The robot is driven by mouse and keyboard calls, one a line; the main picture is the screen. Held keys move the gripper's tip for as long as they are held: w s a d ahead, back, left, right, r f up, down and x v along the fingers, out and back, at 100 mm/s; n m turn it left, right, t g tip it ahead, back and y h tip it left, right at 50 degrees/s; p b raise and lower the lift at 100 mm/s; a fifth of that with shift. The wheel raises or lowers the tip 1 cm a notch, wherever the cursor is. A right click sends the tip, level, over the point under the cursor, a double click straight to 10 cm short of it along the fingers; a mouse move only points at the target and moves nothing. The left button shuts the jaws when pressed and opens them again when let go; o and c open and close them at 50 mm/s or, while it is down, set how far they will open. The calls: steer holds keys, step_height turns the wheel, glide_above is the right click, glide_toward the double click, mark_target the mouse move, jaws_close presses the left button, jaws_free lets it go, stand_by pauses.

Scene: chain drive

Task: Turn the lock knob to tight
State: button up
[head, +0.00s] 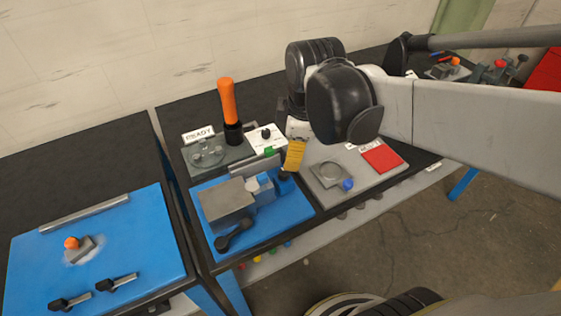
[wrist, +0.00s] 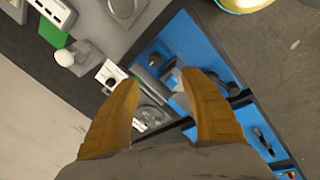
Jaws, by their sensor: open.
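A black knob (head: 266,133) sits on a small white plate (head: 258,145) at the back of the middle bench, just left of my gripper in the head view. A white plate with a dark knob (wrist: 112,77) also shows in the wrist view, just left of the left fingertip. Its markings are too small to read, so I cannot tell its setting. My gripper (head: 294,156) points down over the bench with yellow fingers.
An orange upright handle (head: 229,103) and a READY sign (head: 198,134) stand left of the knob. A blue tray (head: 285,214) with a grey block (head: 225,203) lies in front. A grey panel with a blue knob (head: 347,185) and red pad (head: 382,157) lies right.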

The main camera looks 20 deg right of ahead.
mark_target(283, 172)
steer(key=w+f+n+g, duration=0.1)
steer(key=w+f+n, duration=0.1)
steer(key=f, duration=0.3)
steer(key=w+f+n+g+b, duration=0.1)
steer(key=f+n, duration=0.3)
steer(key=f, duration=0.1)
steer(key=w+f+n+g+b, duration=0.1)
steer(key=w+f+n, duration=0.1)
steer(key=f, duration=0.3)
steer(key=shift+w+a+n, duration=0.15)
steer(key=shift+w+n, duration=0.2)
steer(key=shift+n, duration=0.55)
jaws_close()
